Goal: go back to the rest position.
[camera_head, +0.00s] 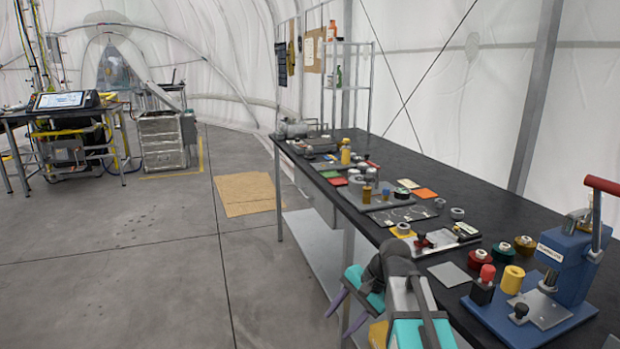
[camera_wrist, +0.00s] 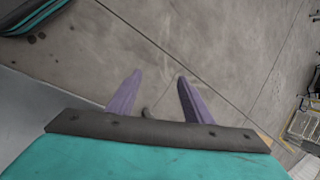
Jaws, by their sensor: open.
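My gripper (camera_head: 348,312) shows at the lower middle of the head view, beside the front edge of the long black bench (camera_head: 405,168) and over the grey floor. In the wrist view, its two purple fingers (camera_wrist: 155,95) are spread apart with only bare floor behind the gap. Nothing is held between them. My teal and grey arm is folded close by it.
A blue press with a red handle (camera_head: 565,265) stands at the bench's right end. Several small coloured parts, pads and trays lie along the bench. A metal shelf (camera_head: 348,85) stands behind it. The floor (camera_head: 140,240) to the left is clear, with a screen console (camera_head: 62,101) farther back.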

